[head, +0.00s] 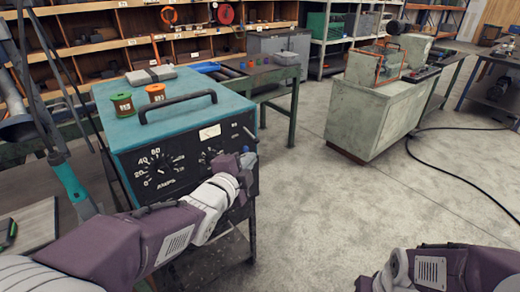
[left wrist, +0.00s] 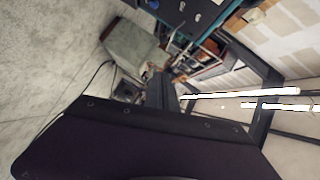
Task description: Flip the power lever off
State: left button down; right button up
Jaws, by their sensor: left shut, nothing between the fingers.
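The teal welding machine (head: 160,118) stands at the left in the head view, its black front panel carrying dials and a small white meter. A thin light lever (head: 249,133) shows near the panel's upper right edge; I cannot tell surely that it is the power lever or how it is set. My left gripper (head: 248,160) is shut and empty, in front of the panel's right side, just below that lever. I cannot tell whether it touches the panel. My arm hides the panel's lower right part.
An orange spool (head: 155,92) and a green spool (head: 123,104) sit on the machine's top beside its black handle (head: 178,106). A grey-green cabinet (head: 375,118) stands to the right. A black cable (head: 440,158) lies on the floor. The floor between is clear.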

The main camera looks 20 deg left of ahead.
aim_at(250, 135)
pick_arm(q)
jog(key=a+f+x, duration=0.1)
jog(key=a+x, duration=0.1)
jog(key=x, duration=1)
jog(key=shift+w+a, duration=0.35)
notch_tip(250, 135, down, 2)
jog(key=b, duration=0.5)
jog(key=shift+w+a+f+m+t+b, duration=0.1)
jog(key=shift+a+m+t+b, duration=0.05)
jog(key=shift+m+t+b, duration=0.25)
